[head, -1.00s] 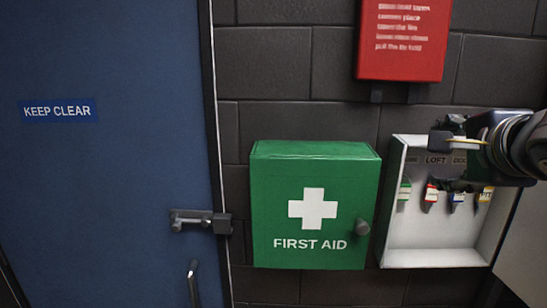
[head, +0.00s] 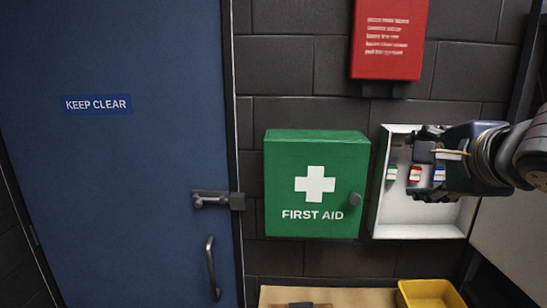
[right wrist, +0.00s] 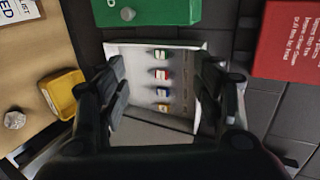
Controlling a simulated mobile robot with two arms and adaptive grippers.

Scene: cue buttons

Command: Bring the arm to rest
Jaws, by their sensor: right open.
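My right gripper (head: 424,165) is open in front of the open white key cabinet (head: 418,228) on the wall, hiding its upper right part. The right wrist view looks at the cabinet between the open fingers (right wrist: 162,88), with nothing between them. My left gripper is out of view.
A green first aid box (head: 312,225) is beside the cabinet. A red sign box (head: 388,50) is above it. A blue door (head: 110,200) with a bolt (head: 212,200) is at the left. Below is a wooden table (head: 340,297) with a yellow bin (head: 430,294).

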